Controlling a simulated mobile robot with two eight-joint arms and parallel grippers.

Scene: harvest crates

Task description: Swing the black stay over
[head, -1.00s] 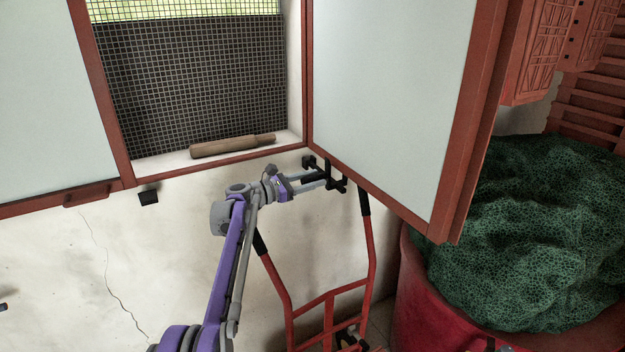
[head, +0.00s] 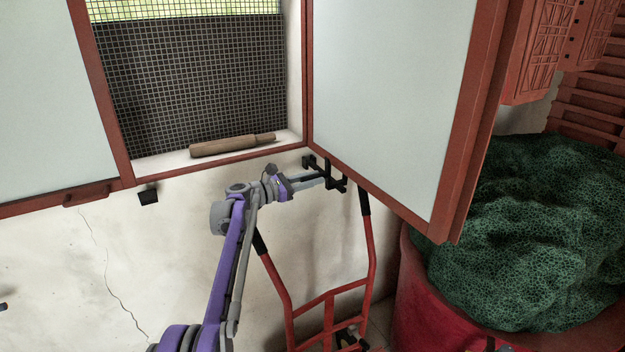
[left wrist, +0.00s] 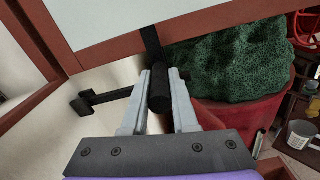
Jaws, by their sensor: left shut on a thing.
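The black stay (head: 331,172) is mounted on the wall under the open window shutter (head: 385,100), close to the shutter's lower edge. In the left wrist view, its arm (left wrist: 115,95) runs from a wall block to the right, and a black rounded grip (left wrist: 160,98) stands between the fingers. My left gripper (head: 326,180) is shut on this grip, with one finger on each side; it also shows in the left wrist view (left wrist: 160,84). The fingers hide part of the stay's arm. My right gripper is not in view.
A red hand truck (head: 328,300) leans just below the stay. A red tub (head: 412,290) with green netting (head: 530,220) stands at the right. A wooden roller-like piece (head: 232,145) lies on the window sill.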

